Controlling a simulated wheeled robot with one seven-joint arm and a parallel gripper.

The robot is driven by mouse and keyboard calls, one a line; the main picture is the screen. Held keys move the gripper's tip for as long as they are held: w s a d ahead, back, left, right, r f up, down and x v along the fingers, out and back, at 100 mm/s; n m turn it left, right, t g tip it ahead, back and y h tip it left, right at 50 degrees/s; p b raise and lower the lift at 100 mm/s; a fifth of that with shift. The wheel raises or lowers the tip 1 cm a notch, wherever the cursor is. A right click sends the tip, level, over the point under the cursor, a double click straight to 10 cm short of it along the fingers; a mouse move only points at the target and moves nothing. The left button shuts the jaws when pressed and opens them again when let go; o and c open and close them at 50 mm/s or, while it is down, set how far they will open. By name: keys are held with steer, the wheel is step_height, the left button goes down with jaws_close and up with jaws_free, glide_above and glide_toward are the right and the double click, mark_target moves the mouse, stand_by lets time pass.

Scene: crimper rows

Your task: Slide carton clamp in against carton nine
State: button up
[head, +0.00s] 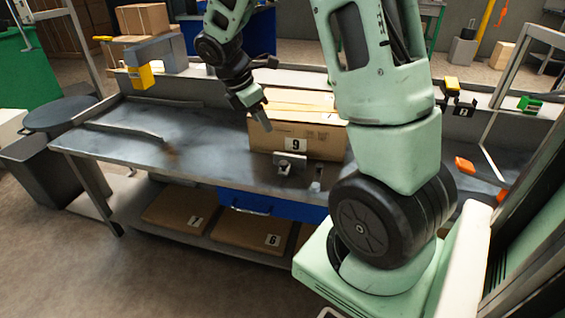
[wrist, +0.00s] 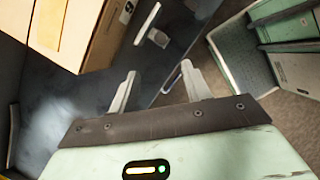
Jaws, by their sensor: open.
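Carton nine (head: 305,138) is a brown box with a white "9" label, standing on the grey workbench. The carton clamp (head: 290,161) is a small grey metal piece on the bench, in front of the carton's labelled face near the front edge. In the wrist view carton nine (wrist: 100,38) fills the upper left and the clamp (wrist: 157,37) lies to its right. Whether the clamp touches the carton is unclear. My gripper (head: 262,117) is above the bench at the carton's left end. In the wrist view its two fingers (wrist: 158,72) are apart with nothing between them.
The workbench (head: 210,160) is mostly clear to the left of the carton, apart from a thin curved grey piece. An orange item (head: 465,165) lies at the right.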

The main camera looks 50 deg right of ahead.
mark_target(284, 162)
steer(key=b+x, duration=0.4)
steer(key=x, duration=1.2)
steer(key=shift+f+b, duration=0.3)
steer(key=shift+f, duration=0.05)
